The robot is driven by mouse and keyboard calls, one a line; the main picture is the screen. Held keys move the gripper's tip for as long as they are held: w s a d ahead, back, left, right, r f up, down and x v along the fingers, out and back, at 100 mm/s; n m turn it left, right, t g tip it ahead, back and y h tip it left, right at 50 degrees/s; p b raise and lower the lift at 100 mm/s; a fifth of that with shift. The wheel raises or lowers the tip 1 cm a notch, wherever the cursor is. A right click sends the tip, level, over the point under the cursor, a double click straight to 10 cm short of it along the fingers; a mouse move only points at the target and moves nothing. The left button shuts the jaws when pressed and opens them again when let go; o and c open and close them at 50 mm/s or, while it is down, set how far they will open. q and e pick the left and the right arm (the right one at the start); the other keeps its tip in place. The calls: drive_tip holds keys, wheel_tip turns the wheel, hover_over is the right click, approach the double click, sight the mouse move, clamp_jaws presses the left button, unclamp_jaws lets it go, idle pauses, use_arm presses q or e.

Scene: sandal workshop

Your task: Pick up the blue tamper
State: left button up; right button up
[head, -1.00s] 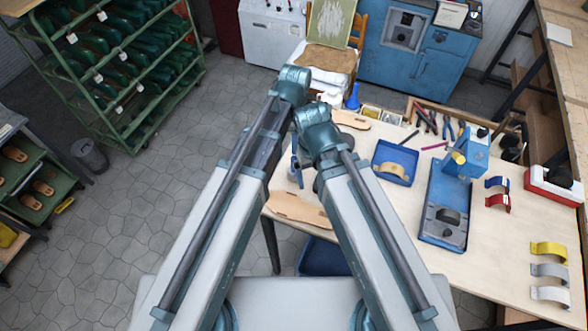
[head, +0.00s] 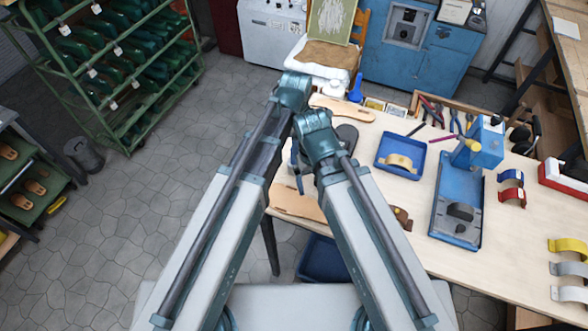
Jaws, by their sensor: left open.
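A small blue cone-shaped piece (head: 355,89), possibly the blue tamper, stands upright at the far left edge of the workbench (head: 500,240), beside a white bottle. I cannot tell for sure that it is the tamper. My left gripper (head: 299,172) shows only in part between my two folded arms, over the left edge of the bench. It is open, and I see nothing held in it. It is apart from the blue piece, nearer to me. My right gripper is hidden behind my right arm.
A blue tray (head: 382,160) holds a tan curved piece. A blue press (head: 452,195) stands right of it, with coloured straps (head: 567,244) farther right. Pliers (head: 432,112) lie at the back. Cork-coloured insoles (head: 345,110) lie at the left edge. Open floor lies left.

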use_arm(q)
drive_tip(key=shift+f, duration=0.3)
use_arm(e)
drive_tip(key=shift+f, duration=0.3)
use_arm(q)
drive_tip(key=f+b, duration=0.5)
drive_tip(key=shift+a+f, duration=0.1)
drive_tip(key=shift+a, duration=0.1)
use_arm(e)
wheel_tip(320, 180, down, 5)
drive_tip(key=shift+f, duration=0.1)
use_arm(q)
drive_tip(key=shift+c, duration=0.2)
clamp_jaws()
